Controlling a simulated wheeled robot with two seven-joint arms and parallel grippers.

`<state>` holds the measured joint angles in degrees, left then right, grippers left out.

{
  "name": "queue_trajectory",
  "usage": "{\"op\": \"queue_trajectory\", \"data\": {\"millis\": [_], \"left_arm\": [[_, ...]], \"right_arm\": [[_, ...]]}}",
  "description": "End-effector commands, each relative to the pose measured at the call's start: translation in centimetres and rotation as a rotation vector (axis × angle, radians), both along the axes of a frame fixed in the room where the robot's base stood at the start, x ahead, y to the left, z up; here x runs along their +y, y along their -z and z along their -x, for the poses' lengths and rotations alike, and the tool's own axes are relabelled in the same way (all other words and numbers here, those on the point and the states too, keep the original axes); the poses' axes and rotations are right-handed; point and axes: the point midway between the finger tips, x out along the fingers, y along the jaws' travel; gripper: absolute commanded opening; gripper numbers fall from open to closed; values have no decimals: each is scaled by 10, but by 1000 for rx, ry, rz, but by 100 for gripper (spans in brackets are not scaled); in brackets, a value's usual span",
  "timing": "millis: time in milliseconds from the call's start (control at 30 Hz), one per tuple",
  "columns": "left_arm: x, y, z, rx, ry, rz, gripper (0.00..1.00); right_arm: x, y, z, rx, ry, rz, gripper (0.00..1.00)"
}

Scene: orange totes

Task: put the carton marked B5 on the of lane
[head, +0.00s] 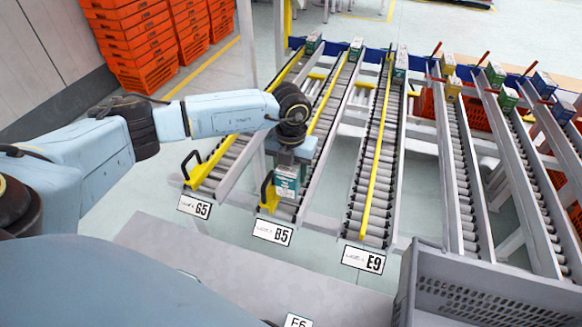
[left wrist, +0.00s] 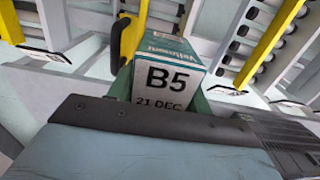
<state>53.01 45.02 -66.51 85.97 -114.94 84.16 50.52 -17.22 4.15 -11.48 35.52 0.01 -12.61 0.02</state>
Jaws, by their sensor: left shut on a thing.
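The carton marked B5 (head: 287,183) is teal and white. Its face with "B5" and "21 DEC" shows large in the left wrist view (left wrist: 168,82). My left gripper (head: 290,165) is shut on it, with the arm coming in from the left. The carton is at the near end of the roller lane (head: 316,150) whose front label reads B5 (head: 273,233). I cannot tell whether its bottom touches the rollers. A yellow handle (head: 268,192) stands close to the left of the carton. My right gripper is not in view.
Lanes labelled G5 (head: 195,206) and E9 (head: 363,260) lie either side. Several cartons stand at the lanes' far ends. A grey crate (head: 425,270) is at the lower right. Stacked orange totes (head: 145,50) stand at the back left.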

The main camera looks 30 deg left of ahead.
Motion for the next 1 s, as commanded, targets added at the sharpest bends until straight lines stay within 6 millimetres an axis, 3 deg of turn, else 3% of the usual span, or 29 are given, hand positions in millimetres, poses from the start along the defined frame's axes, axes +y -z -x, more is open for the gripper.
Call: {"op": "queue_trajectory", "data": {"millis": [500, 1000], "left_arm": [[-1, 59, 0, 0, 3, 1, 20], [0, 62, 0, 0, 2, 1, 20]], "right_arm": [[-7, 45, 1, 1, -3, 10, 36], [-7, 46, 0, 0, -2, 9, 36]]}}
